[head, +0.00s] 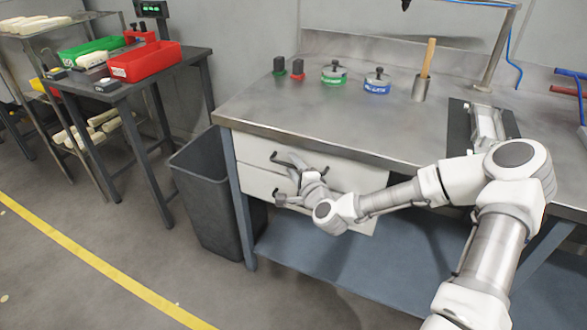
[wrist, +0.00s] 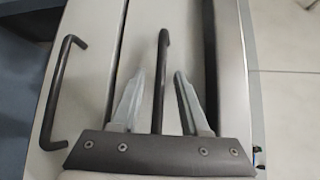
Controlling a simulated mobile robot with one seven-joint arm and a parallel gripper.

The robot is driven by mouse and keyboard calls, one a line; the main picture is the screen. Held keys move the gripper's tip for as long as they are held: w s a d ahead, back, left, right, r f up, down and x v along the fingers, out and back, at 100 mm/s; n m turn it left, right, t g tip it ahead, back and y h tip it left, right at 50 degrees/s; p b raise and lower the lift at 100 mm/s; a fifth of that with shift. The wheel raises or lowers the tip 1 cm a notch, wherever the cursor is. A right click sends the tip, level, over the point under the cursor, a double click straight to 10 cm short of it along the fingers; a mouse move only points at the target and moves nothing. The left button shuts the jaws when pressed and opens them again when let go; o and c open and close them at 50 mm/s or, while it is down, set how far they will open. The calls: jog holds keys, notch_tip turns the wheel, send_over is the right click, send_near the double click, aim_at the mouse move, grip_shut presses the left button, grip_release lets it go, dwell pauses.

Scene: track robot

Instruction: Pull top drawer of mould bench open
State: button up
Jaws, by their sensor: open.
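The mould bench (head: 300,120) has two pale drawers under its steel top. The top drawer (head: 253,150) looks shut, with a dark bar handle (head: 281,160) partly behind my gripper. The lower drawer (head: 258,183) has its own dark handle (head: 279,198). My gripper (head: 307,168) is at the drawer fronts, open. In the wrist view, the top drawer's handle (wrist: 162,65) runs between the two spread fingers (wrist: 158,74), with a gap on each side. The lower handle (wrist: 62,90) is left of the fingers there.
A dark grey bin (head: 205,190) stands just left of the bench. On the top are coloured tins (head: 377,83), a cup with a wooden-handled tool (head: 420,88) and a dark plate with a metal fixture (head: 485,122). The floor in front is clear.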

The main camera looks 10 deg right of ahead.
grip_shut()
dwell(0.3)
dwell(1.2)
